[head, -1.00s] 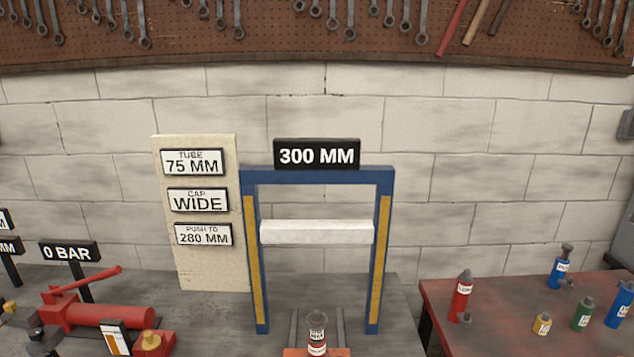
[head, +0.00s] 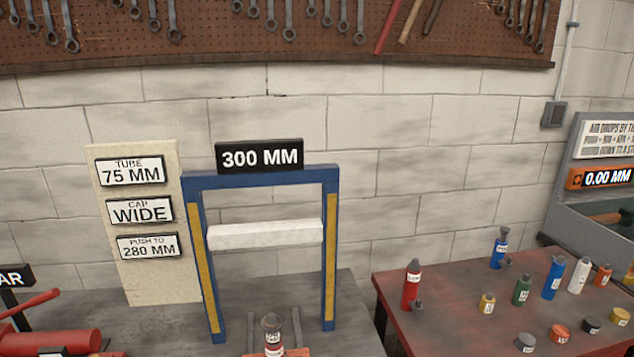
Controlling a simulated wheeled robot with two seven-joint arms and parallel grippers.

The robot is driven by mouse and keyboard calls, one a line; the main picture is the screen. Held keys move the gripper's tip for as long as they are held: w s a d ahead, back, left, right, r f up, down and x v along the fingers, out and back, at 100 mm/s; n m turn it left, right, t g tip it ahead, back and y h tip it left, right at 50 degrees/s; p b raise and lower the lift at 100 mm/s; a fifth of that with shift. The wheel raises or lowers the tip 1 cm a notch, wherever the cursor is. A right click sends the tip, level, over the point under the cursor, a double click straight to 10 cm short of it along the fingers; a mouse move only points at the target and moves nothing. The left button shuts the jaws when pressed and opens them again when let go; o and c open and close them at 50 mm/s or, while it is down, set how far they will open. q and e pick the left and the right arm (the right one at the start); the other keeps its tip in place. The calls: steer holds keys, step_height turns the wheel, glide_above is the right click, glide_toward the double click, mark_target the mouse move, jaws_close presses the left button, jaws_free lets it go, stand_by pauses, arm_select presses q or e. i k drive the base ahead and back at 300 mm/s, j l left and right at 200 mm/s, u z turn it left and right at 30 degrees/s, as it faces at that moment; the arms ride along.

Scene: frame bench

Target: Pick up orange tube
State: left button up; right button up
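A small orange tube (head: 603,275) with a grey top and a white label stands upright on the dark red table at the right. It is at the right end of a row of tubes, beside a white tube (head: 579,275). Neither of my grippers is in the head view.
The dark red table (head: 440,315) also holds a red tube (head: 411,287), blue tubes (head: 553,279), a green tube (head: 522,291), a yellow tube (head: 487,304) and several round caps. A blue press frame (head: 330,255) stands left, a gauge reading 0.00 MM (head: 607,178) behind right.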

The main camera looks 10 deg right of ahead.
mark_target(604, 275)
steer(key=z, duration=1.9)
steer(key=u, duration=1.9)
steer(key=z, duration=1.9)
steer(key=i+z, duration=0.25)
steer(key=i, duration=0.15)
steer(key=i+j+z, duration=0.2)
steer(key=i, duration=0.2)
